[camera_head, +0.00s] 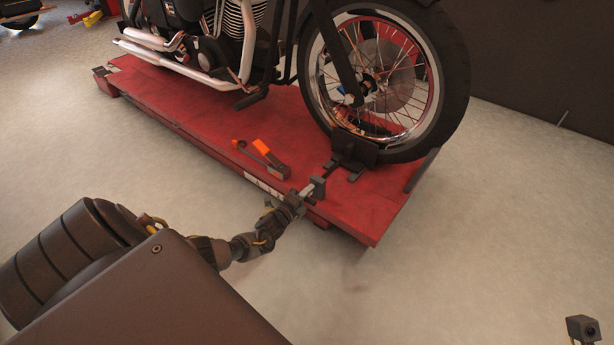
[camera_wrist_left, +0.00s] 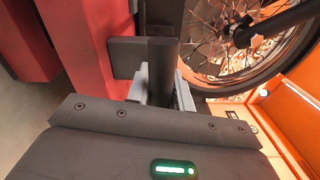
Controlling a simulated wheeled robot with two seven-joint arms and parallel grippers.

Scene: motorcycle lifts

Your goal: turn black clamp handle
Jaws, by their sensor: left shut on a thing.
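The black clamp handle (camera_head: 319,184) sticks out at the near edge of the red lift, in line with the black wheel clamp (camera_head: 352,150) at the front tyre. My left gripper (camera_head: 307,191) reaches it from the lower left and is shut on it. In the left wrist view the dark handle (camera_wrist_left: 163,62) stands between the grey fingers of my left gripper (camera_wrist_left: 162,88), and its lower end is hidden by the gripper body. My right gripper is not in view.
The red lift platform (camera_head: 215,115) carries a motorcycle (camera_head: 385,75) with a spoked front wheel. A grey tool with orange handles (camera_head: 268,157) lies on the platform beside the handle. The pale floor (camera_head: 470,255) in front of the lift is clear.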

